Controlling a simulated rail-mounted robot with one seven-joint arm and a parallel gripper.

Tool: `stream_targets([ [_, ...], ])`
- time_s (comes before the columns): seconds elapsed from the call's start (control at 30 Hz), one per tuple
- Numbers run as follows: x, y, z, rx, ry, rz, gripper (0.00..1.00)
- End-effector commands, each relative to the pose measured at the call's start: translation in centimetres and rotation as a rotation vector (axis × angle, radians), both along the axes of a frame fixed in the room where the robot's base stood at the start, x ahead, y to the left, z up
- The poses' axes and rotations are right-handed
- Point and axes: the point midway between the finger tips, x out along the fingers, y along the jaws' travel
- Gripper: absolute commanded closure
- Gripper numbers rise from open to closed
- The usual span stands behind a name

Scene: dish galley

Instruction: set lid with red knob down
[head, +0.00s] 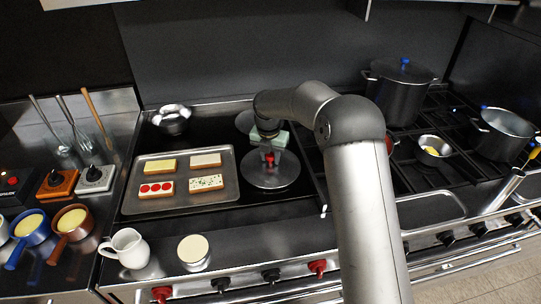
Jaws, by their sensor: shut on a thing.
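The lid with the red knob (271,181) is a round grey disc over the dark cooktop, just right of the baking tray. My gripper (269,156) is above its middle and shut on the red knob, which shows between the fingers. The lid looks level. I cannot tell whether it touches the surface below or hangs slightly above it. My arm comes in from the lower right and hides part of the stove.
A baking tray (228,193) with several topped slices lies close on the left. A dark round plate (245,122) shows behind my gripper. A steel bowl (173,120) sits at back left. A tall pot (399,93) and a second pot (503,136) stand right. A white jug (127,248) is in front.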

Motion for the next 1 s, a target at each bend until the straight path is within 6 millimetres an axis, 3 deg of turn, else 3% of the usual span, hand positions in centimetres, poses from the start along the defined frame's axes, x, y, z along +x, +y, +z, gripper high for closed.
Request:
stream_targets([
  [0.03,0.0,0.0,-0.2,0.000,0.000,0.000,1.00],
  [0.07,0.0,0.0,-0.3,-0.001,0.001,0.000,0.68],
  [0.13,0.0,0.0,-0.2,-0.001,0.001,0.000,0.49],
  [0.4,0.0,0.0,-0.2,0.000,0.001,0.000,0.49],
  [0.57,-0.1,0.0,1.0,0.001,-0.001,-0.001,0.49],
  [1.0,-1.1,0.3,9.6,0.002,-0.002,-0.001,0.49],
])
